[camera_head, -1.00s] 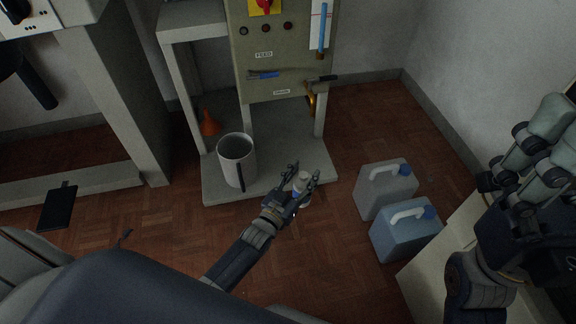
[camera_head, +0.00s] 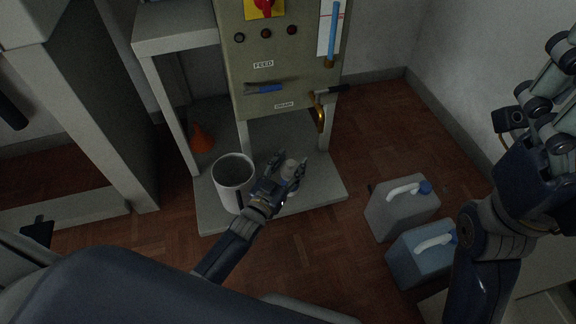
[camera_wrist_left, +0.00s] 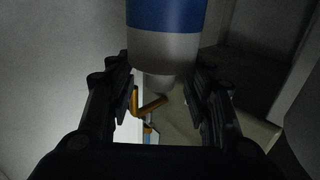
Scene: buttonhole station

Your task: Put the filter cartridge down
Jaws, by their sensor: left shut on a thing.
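The filter cartridge (camera_head: 291,168) is a pale cylinder with a blue band, which shows large in the left wrist view (camera_wrist_left: 166,42). My left gripper (camera_head: 287,170) is shut on it, with one finger on each side of its pale end in the wrist view. In the head view they are over the grey base slab (camera_head: 315,184), right of the grey bucket. I cannot tell whether the cartridge touches the slab. My right gripper (camera_head: 560,95) is raised at the right edge; its fingertips are cut off.
The bucket (camera_head: 232,183) stands close to my left gripper. An orange funnel (camera_head: 201,138) is behind it. The control panel (camera_head: 277,60) has a brass tap (camera_head: 320,116). Two canisters, grey (camera_head: 395,214) and blue (camera_head: 415,262), stand on the floor at right.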

